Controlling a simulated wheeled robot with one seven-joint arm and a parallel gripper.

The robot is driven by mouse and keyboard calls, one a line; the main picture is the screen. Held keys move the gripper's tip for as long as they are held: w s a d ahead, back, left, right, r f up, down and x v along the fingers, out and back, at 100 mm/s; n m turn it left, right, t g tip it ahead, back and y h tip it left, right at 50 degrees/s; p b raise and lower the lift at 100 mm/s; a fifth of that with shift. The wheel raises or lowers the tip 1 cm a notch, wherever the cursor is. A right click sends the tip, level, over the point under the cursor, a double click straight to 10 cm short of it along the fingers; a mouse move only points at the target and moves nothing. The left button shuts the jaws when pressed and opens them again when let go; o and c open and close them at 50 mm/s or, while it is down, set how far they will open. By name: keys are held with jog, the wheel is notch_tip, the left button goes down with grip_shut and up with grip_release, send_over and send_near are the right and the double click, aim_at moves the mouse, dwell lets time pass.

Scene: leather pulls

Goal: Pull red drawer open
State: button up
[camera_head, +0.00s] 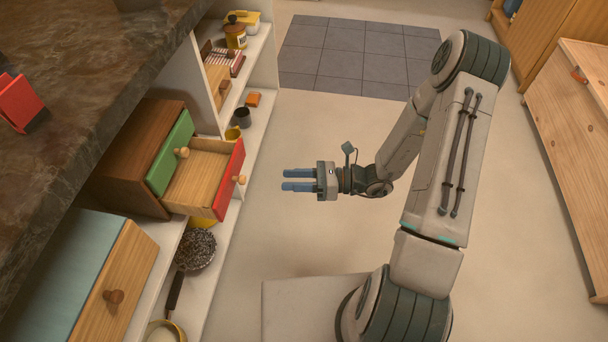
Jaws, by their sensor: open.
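The red drawer (230,180) is in a small wooden cabinet (139,150) on the left, under the dark counter. It stands pulled out to the right, and its bare wooden inside (197,178) shows. The fingers are apart, empty, and clear of the knob.
A dark stone counter (90,60) overhangs the left. White shelves (262,110) hold jars, cups and a dark pan (195,248). Another wooden drawer unit (118,285) is at lower left. A wooden cabinet (575,140) stands at right. The pale floor (310,130) around my gripper is clear.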

jog(key=shift+s+d, duration=0.1)
jog(key=shift+d, duration=1.3)
jog(key=s+d+r+n+h+p, duration=0.3)
jog(key=r+n+h+p, duration=0.3)
jog(key=r, duration=0.9)
jog(key=s+d+r+n+h+p, duration=0.4)
jog(key=r+n+p, duration=0.5)
jog(key=r, duration=0.7)
jog(key=s+d+r+n+t+h+p, duration=0.1)
jog(key=s+d+r+n+h+p, duration=0.3)
jog(key=r, duration=1.2)
jog(key=n+h+p, duration=0.4)
jog(key=p, duration=0.3)
